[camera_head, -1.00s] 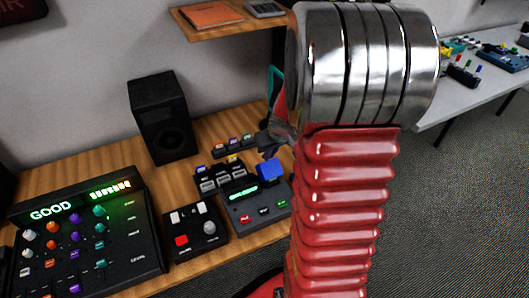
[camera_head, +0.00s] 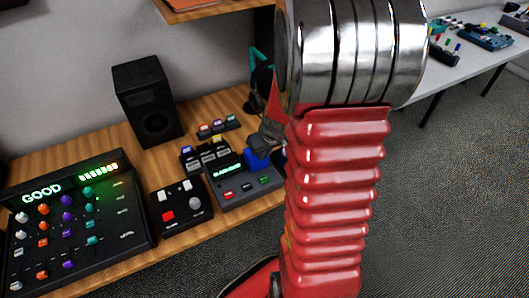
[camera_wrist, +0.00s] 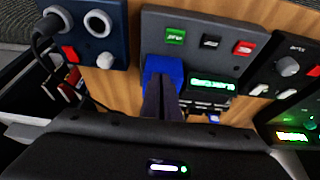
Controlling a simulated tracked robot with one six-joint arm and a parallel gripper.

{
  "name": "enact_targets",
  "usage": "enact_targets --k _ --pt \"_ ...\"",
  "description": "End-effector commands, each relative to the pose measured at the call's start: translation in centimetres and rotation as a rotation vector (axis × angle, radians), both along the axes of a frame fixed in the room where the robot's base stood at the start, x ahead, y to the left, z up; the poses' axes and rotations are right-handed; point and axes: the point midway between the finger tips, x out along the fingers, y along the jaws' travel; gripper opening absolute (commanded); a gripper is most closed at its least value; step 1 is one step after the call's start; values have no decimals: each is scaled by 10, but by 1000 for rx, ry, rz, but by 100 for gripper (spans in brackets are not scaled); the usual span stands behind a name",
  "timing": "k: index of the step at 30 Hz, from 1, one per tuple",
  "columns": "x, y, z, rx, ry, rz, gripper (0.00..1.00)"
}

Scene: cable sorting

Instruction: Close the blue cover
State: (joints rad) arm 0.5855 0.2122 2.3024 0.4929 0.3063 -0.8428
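The blue cover (camera_head: 257,161) is on the grey device (camera_head: 236,195) with a lit green display, towards its right back side. It also shows in the wrist view (camera_wrist: 152,66), left of the green display (camera_wrist: 212,86). My gripper (camera_head: 263,146) is right at the cover in the head view. In the wrist view my gripper's dark fingers (camera_wrist: 163,80) are together and reach over the cover, hiding part of it. I see nothing between them. Whether the tips touch the cover, and its exact tilt, I cannot tell.
A black box with a joystick knob (camera_head: 181,213) and a mixer (camera_head: 75,225) reading GOOD stand to the left. A black speaker (camera_head: 148,105) stands behind. My red arm hides the table's right part.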

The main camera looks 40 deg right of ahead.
Motion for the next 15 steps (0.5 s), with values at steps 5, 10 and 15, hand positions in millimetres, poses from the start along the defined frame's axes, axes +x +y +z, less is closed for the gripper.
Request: enact_targets --k 5,10,15 --pt "1 7 -9 5 11 11 0" --pt "2 9 -10 6 13 16 0" --pt "2 10 -11 7 16 18 0"
